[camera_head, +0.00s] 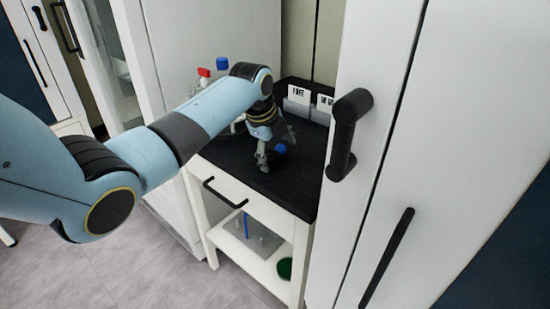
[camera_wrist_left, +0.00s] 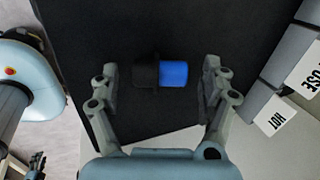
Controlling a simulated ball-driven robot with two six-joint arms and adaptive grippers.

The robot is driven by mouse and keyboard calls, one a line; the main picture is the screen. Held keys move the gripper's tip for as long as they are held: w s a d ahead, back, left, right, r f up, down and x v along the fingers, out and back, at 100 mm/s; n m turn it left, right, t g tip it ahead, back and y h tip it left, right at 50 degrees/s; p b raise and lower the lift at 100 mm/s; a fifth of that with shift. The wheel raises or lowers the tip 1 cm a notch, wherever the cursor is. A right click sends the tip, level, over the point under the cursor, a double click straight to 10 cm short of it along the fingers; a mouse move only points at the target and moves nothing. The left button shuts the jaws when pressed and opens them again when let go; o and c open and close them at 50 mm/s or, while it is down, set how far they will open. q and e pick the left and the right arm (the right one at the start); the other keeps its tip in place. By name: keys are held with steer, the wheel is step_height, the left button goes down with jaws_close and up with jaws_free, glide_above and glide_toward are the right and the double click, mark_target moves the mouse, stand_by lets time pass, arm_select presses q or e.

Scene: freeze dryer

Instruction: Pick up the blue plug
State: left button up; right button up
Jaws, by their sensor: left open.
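The blue plug (camera_head: 281,149) lies on the black top of a small white cabinet. In the left wrist view it is a blue cylinder (camera_wrist_left: 173,74) joined to a black part, lying on its side across the picture. My left gripper (camera_head: 270,157) is open, with its fingers pointing down at the plug. In the left wrist view the plug lies between the two spread fingers (camera_wrist_left: 160,82), with a gap on each side. Whether the fingertips reach down to the black top is hard to tell.
Label holders (camera_head: 298,105) stand at the back of the top, beside a red-capped item (camera_head: 204,73) and a blue-capped item (camera_head: 222,63) further left. A tall white door with a black handle (camera_head: 345,135) rises close on the right. The front of the black top (camera_head: 280,190) is clear.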

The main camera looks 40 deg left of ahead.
arm_select(q)
steer(key=shift+c, duration=0.4)
steer(key=c, duration=1.5)
steer(key=shift+o, duration=0.2)
